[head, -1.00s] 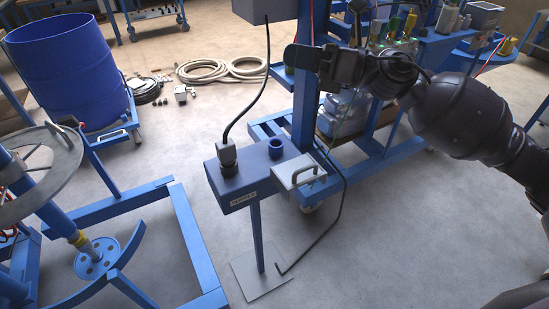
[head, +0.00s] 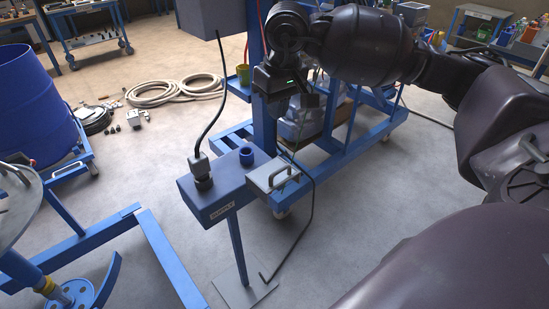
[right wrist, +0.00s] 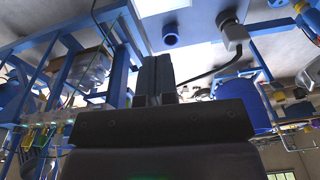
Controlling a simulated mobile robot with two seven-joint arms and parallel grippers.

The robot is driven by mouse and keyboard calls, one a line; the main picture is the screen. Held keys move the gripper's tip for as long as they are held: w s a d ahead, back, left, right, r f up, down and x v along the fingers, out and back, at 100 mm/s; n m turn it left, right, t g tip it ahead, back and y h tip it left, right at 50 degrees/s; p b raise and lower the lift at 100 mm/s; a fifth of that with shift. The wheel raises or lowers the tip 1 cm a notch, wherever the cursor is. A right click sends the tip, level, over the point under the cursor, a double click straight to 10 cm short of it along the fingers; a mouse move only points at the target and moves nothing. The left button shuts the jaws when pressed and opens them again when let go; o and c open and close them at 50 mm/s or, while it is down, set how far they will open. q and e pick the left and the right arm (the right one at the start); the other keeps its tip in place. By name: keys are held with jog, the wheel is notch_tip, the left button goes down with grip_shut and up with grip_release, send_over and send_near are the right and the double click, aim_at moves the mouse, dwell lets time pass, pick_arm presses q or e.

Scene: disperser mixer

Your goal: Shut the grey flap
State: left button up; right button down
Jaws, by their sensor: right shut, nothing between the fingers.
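The grey flap (head: 273,176) is a light plate with an arched handle, at the right end of the blue supply box (head: 217,196). It stands open, leaving the round blue socket (head: 246,156) beside it uncovered. In the right wrist view the flap (right wrist: 160,6) shows only partly at the top edge, near the socket (right wrist: 170,38). My right gripper (head: 282,102) is above and behind the flap, apart from it. Its fingers (right wrist: 155,75) are shut and empty in the right wrist view. My left gripper is not in view.
A grey plug (head: 201,168) with a black cable stands in the box, left of the socket. A blue post and wheeled frame (head: 345,155) are behind the box. A blue drum (head: 38,105) stands at left.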

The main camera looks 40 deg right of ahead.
send_over(278, 177)
jog(key=w, duration=0.2)
jog(key=shift+n, duration=0.3)
notch_tip(278, 177, down, 10)
jog(key=shift+w+r, duration=0.15)
jog(key=shift+r, duration=0.05)
jog(key=shift+s+f, duration=0.4)
jog(key=shift+f, duration=0.2)
jog(key=shift+s+f, duration=0.35)
jog(key=shift+f, duration=0.2)
jog(key=shift+s+f, duration=0.35)
jog(key=shift+f, duration=0.2)
jog(key=shift+f, duration=0.1)
